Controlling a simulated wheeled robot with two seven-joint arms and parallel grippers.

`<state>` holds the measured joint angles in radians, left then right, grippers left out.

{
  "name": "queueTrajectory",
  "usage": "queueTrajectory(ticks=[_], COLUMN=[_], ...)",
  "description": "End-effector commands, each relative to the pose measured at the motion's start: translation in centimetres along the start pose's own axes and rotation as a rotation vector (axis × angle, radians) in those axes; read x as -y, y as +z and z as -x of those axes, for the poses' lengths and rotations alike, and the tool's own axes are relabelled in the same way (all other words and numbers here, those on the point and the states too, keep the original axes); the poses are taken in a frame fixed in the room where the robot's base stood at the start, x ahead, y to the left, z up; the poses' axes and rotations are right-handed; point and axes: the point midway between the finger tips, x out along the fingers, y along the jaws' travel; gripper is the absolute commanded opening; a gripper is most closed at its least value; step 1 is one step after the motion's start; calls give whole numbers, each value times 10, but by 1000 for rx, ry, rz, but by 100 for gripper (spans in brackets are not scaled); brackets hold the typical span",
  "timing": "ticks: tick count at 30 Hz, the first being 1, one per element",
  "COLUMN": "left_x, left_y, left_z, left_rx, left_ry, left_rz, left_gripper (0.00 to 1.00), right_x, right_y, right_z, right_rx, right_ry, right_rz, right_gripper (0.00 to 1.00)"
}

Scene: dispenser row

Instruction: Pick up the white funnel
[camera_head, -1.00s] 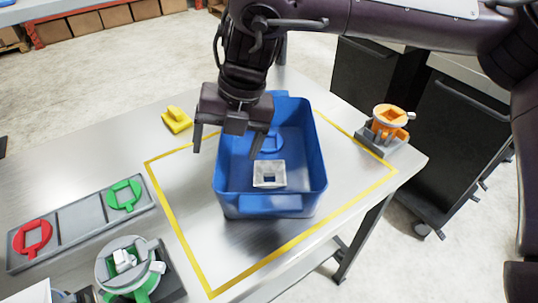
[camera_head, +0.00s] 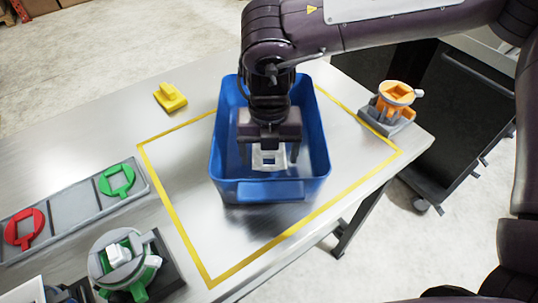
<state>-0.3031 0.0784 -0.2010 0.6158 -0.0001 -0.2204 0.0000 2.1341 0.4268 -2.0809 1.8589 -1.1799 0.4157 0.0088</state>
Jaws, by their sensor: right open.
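The white funnel (camera_head: 269,159), a pale square piece with a square hole, lies inside the blue crate (camera_head: 272,190) near its front wall. My right gripper (camera_head: 269,155) reaches down into the crate from above. It is open, with one finger on each side of the funnel. I cannot tell whether the fingers touch it. The gripper body hides the funnel's far part and the back of the crate floor. My left gripper is not in view.
A yellow piece (camera_head: 170,97) lies behind the yellow-taped area. A grey tray (camera_head: 72,207) holds a red piece (camera_head: 24,228) and a green piece (camera_head: 117,180). An orange-topped unit (camera_head: 393,98) stands at right, a green-and-white unit (camera_head: 122,262) at front left. Bare table surrounds the crate.

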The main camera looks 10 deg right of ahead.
Motion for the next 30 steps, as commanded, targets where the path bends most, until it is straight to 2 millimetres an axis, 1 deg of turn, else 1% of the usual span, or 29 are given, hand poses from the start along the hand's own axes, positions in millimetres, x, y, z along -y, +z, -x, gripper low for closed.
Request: queueTrajectory(ticks=[4,5,12,15,25,30], left_x=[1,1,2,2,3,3], left_y=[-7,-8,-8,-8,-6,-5], left_z=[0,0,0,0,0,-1], left_rx=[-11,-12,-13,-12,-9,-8], left_ry=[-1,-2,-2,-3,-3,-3], left_rz=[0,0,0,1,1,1], left_gripper=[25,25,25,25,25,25], right_x=[0,0,0,0,0,0], right_y=[0,0,0,0,0,1], right_z=[0,0,0,0,2,15], right_rx=[0,0,0,0,1,3], right_ry=[0,0,0,0,0,2], right_rz=[0,0,0,0,0,0], right_gripper=[81,79,48,37,36,36])
